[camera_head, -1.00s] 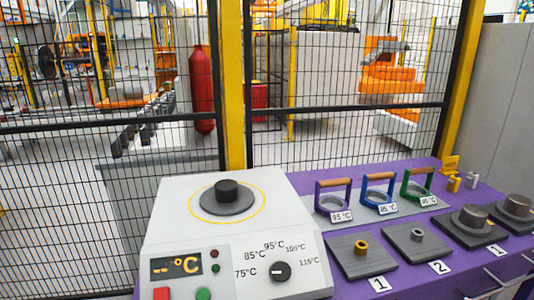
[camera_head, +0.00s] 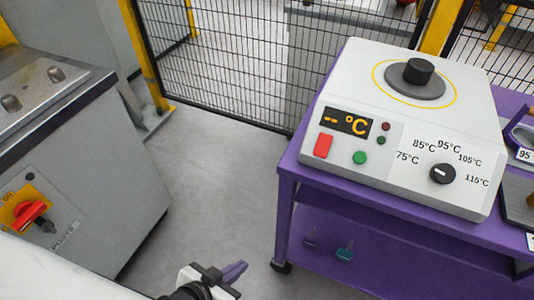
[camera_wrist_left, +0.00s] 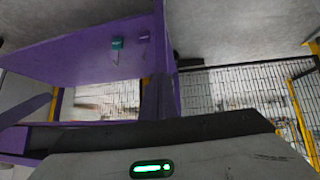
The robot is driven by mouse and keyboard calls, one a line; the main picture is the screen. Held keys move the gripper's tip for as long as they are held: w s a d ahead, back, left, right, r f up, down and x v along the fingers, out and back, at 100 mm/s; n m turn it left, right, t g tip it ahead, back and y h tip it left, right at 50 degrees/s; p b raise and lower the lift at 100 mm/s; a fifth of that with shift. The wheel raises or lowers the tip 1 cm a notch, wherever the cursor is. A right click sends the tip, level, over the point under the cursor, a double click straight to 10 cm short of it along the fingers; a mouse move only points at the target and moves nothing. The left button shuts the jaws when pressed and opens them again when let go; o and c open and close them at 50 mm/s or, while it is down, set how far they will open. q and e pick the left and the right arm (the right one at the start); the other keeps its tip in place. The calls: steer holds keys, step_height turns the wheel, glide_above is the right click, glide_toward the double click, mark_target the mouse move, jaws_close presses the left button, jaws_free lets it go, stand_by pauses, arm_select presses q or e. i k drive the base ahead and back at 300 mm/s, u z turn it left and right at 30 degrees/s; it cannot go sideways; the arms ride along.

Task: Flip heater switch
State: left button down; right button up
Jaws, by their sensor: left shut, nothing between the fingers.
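The heater (camera_head: 400,130) is a white box on a purple table at the right of the head view. Its front has a red switch (camera_head: 323,146), a green button (camera_head: 359,158), a display (camera_head: 347,121) reading "-- °C" and a black temperature knob (camera_head: 442,173). A dark round plate with a black cylinder is on top. My left gripper (camera_head: 235,271) is low at the bottom of the head view, left of the table and well apart from the heater. It is shut and empty. My right gripper is not seen.
The purple table (camera_head: 286,200) has a lower shelf with small items (camera_head: 345,252). A grey cabinet (camera_head: 120,190) at left carries a red rotary switch on a yellow plate (camera_head: 28,214). Bare floor (camera_head: 215,180) lies between. A mesh fence (camera_head: 215,60) stands behind.

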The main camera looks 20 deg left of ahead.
mark_target(322, 149)
steer(key=u, duration=0.35)
steer(key=k, duration=1)
steer(key=z, duration=1)
steer(key=i, duration=0.5)
